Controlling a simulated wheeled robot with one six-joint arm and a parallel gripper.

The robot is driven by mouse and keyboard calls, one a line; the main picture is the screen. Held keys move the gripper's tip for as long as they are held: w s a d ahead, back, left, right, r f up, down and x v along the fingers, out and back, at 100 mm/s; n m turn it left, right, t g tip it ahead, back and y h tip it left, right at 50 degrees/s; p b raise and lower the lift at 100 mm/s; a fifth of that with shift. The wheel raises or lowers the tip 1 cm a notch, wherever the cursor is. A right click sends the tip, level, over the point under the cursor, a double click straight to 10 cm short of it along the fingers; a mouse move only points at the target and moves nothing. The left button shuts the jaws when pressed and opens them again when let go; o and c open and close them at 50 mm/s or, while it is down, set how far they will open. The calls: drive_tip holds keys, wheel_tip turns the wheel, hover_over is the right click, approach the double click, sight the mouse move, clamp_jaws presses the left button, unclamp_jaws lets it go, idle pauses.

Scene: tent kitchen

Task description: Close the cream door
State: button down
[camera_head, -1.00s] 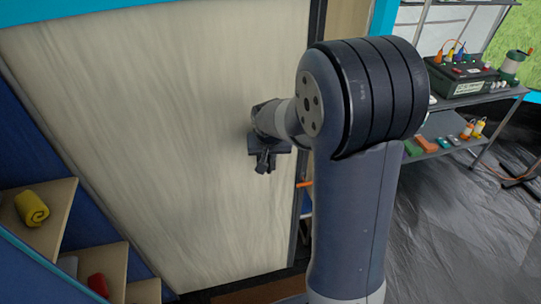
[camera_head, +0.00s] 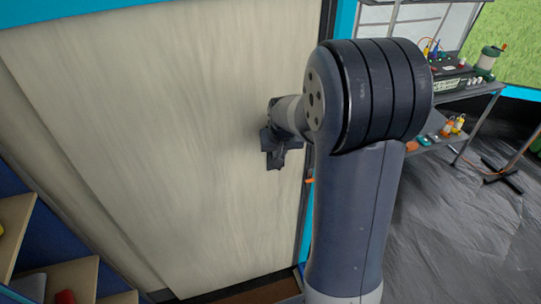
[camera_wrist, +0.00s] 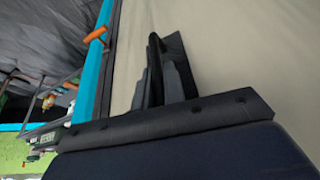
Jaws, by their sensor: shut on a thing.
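The cream door (camera_head: 150,130) fills the left and middle of the head view, and its face also shows in the wrist view (camera_wrist: 240,60). Its right edge stands close beside a dark strip and a blue frame post (camera_head: 346,18); I cannot tell whether it is fully closed. My gripper (camera_head: 274,160) is at the door's face near that edge. In the wrist view my gripper (camera_wrist: 168,75) is shut on a dark handle (camera_wrist: 154,48) on the door. The fingers partly hide the handle.
Wooden shelves (camera_head: 75,280) with a red item stand at lower left. A metal rack (camera_head: 455,105) with bottles and equipment stands at right. An orange piece (camera_head: 310,180) sticks out by the door's right edge. Dark crumpled floor (camera_head: 445,230) lies open at right.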

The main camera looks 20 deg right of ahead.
drive_tip(key=shift+d, duration=0.4)
drive_tip(key=c, duration=1.5)
unclamp_jaws()
drive_tip(key=shift+d, duration=0.2)
drive_tip(key=v, duration=1.1)
drive_tip(key=shift+a, duration=0.1)
